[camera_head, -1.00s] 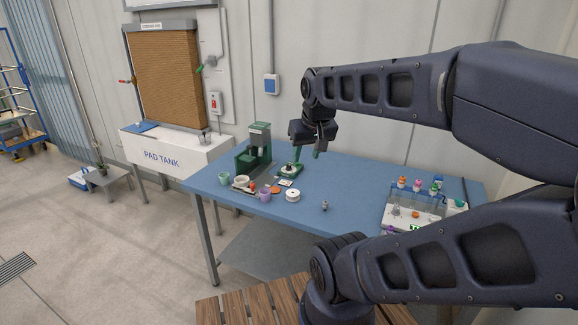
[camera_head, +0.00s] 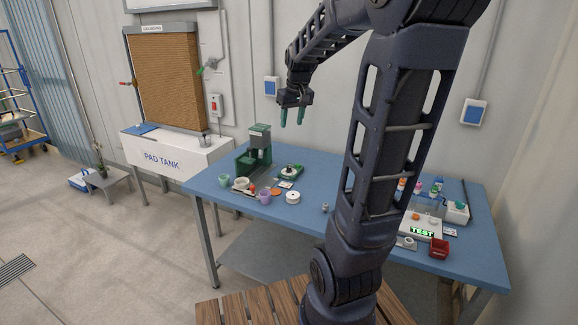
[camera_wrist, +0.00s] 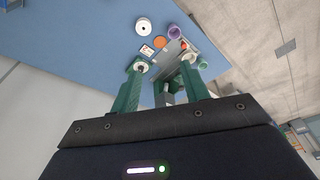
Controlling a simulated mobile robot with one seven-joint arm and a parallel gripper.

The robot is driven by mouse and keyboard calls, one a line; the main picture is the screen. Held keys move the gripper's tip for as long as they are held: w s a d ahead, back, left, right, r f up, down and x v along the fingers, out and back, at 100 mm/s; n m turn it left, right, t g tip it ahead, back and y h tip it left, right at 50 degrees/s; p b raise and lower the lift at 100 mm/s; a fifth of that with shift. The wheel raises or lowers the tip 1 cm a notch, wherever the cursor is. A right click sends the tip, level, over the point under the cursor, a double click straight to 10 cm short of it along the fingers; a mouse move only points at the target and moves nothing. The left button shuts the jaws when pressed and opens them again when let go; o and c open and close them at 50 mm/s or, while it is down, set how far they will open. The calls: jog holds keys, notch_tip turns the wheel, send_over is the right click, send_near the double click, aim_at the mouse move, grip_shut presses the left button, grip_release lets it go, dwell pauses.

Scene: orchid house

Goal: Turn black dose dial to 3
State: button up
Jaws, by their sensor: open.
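A small green unit (camera_head: 290,172) with a round dark and pale part on top stands on the blue table, right of the taller green machine (camera_head: 256,150). This top part may be the black dose dial, but its marks and setting are too small to read. My gripper (camera_head: 292,118) is open and empty, pointing down, well above the small green unit. In the wrist view, the two green fingers of my gripper (camera_wrist: 160,82) are spread apart, with nothing held between them. The left finger partly hides the small unit (camera_wrist: 138,66).
The blue table (camera_head: 330,180) also holds a white spool (camera_head: 292,197), a purple cup (camera_head: 265,198), an orange disc (camera_head: 276,191) and a green cup (camera_head: 223,180). At the right are a TEST display (camera_head: 422,232) and a red box (camera_head: 439,247). My arm hides the table's middle right.

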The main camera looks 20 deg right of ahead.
jog(key=w+d+f, duration=0.2)
jog(key=w+f, duration=0.1)
jog(key=w, duration=0.7)
jog(key=n+g, duration=0.3)
send_over(289, 169)
jog(key=w, duration=0.1)
notch_tip(289, 169, down, 22)
jog(key=shift+h, duration=0.3)
jog(key=f, duration=1)
jog(key=shift+w+d+f, duration=0.15)
jog(key=shift+d+f, duration=0.05)
jog(key=shift+f, duration=0.2)
jog(key=c, duration=1)
